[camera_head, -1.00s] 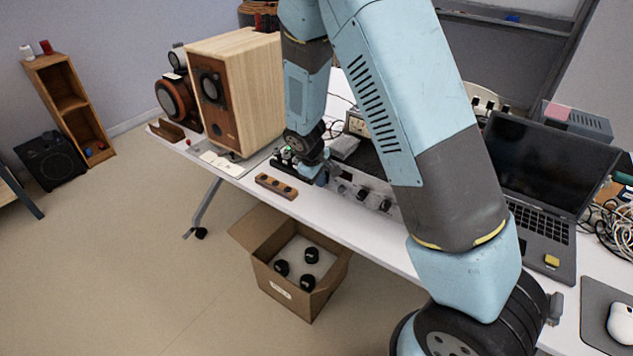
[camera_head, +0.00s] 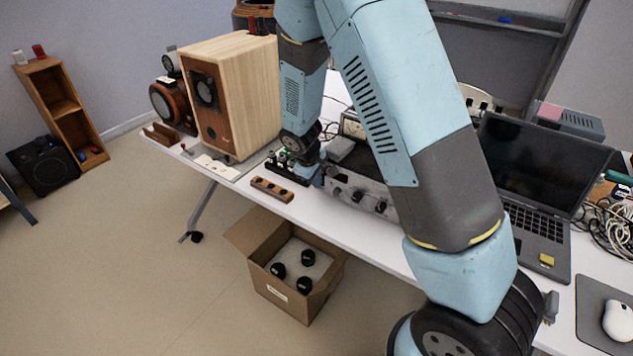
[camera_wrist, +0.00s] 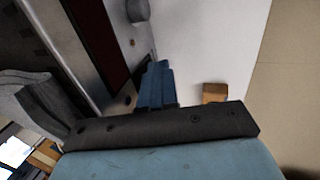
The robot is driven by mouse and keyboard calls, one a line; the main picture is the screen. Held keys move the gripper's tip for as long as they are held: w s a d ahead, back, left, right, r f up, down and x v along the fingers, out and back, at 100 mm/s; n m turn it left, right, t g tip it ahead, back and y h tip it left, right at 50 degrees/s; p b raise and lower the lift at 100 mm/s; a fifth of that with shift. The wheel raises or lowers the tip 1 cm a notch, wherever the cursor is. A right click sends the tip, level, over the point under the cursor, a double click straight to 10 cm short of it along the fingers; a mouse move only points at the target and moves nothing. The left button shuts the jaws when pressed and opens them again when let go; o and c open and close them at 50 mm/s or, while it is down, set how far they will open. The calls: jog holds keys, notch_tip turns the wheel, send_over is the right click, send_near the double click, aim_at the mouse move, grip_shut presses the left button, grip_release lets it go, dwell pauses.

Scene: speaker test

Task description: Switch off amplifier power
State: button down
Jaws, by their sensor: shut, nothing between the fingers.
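The amplifier (camera_head: 341,188) sits on the white table, its silver front panel with several dark knobs facing the front edge. My arm hides part of it. In the wrist view its silver panel (camera_wrist: 120,62) runs along the left, with a dark red strip and a round grey knob (camera_wrist: 138,10) at the top. My gripper (camera_head: 316,178) is low at the left end of the amplifier. Its blue fingers (camera_wrist: 157,82) are shut and empty beside the panel; I cannot tell whether they touch it. The power switch cannot be made out.
A wooden block with dark holes (camera_head: 272,190) lies at the table's front edge, near my gripper. A large wooden speaker (camera_head: 240,90) stands to the left. A laptop (camera_head: 540,185) is at right. An open cardboard box (camera_head: 290,290) with black round items is on the floor.

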jog(key=shift+r, duration=0.45)
jog(key=s, duration=0.1)
jog(key=s+a, duration=0.2)
jog(key=shift+s+a+r, duration=0.1)
jog(key=shift+a+r, duration=0.1)
jog(key=shift+r, duration=0.05)
jog(key=v, duration=1)
